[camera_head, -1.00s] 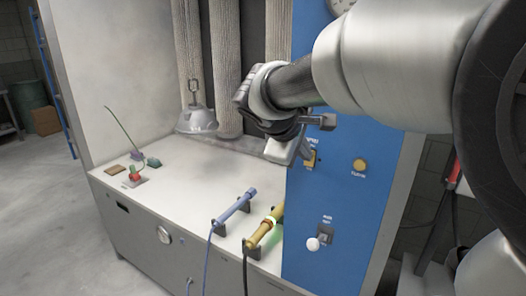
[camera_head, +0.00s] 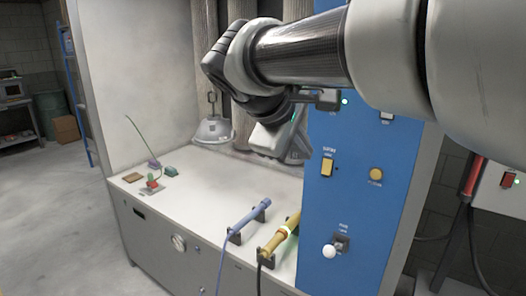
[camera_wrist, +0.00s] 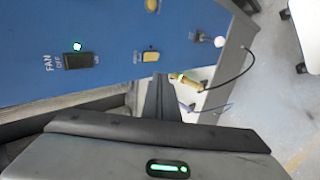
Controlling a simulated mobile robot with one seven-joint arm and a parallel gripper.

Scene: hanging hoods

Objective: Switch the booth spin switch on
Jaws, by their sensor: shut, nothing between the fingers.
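The yellow switch (camera_wrist: 150,55) and white-ball lever (camera_wrist: 219,41) also show there. Their small labels are too blurred to tell which reads spin. My gripper (camera_head: 296,152) is shut and empty, left of the yellow switch and apart from it.
A grey bench (camera_head: 220,185) holds a blue tube (camera_head: 246,219) and a yellow tube (camera_head: 277,241) on stands at its front edge. Small items lie at the bench's left.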

